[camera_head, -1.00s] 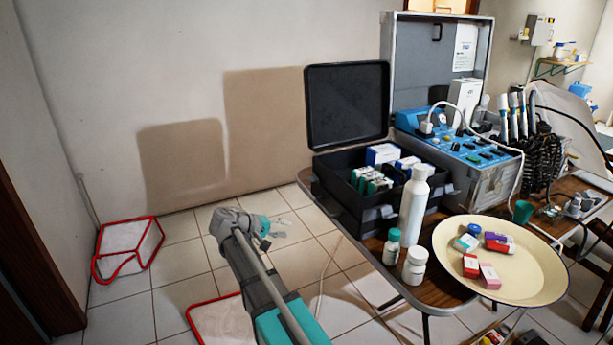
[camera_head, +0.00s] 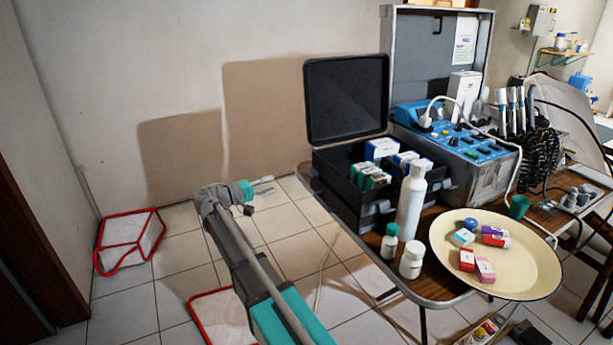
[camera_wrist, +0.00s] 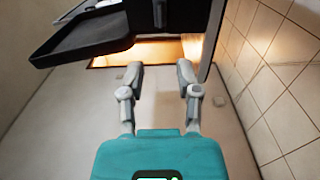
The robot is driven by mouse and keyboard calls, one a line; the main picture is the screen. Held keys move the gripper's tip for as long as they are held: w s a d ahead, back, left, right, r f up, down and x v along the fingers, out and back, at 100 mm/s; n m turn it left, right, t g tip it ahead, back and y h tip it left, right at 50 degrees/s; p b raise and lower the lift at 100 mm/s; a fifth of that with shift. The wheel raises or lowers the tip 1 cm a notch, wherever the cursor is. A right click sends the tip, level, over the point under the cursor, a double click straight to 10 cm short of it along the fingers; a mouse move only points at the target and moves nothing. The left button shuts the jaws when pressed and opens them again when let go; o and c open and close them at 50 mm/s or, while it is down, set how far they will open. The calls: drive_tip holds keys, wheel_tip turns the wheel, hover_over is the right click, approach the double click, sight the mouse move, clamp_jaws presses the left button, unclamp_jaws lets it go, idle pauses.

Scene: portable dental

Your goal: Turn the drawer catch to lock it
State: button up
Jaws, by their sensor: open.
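I cannot make out a drawer or its catch clearly in either view. The silver equipment case (camera_head: 492,182) with a blue control panel stands open on the table; the open black case (camera_head: 345,192) in front of it hides part of its front. My gripper (camera_head: 263,184) is left of the table, above the tiled floor and apart from the black case. In the wrist view my gripper (camera_wrist: 159,76) has its two fingers spread, with nothing between them. A dark flat panel (camera_wrist: 85,38) shows beyond the fingers at the upper left.
A white bottle (camera_head: 411,205), two small bottles and a cream tray (camera_head: 525,282) with small boxes occupy the table's near side. The floor around my gripper is open.

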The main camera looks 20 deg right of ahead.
sight(310, 174)
drive_tip(key=d, duration=1.3)
drive_tip(key=shift+w+d, duration=0.2)
drive_tip(key=shift+d, duration=0.15)
drive_tip(key=shift+c, duration=0.3)
clamp_jaws()
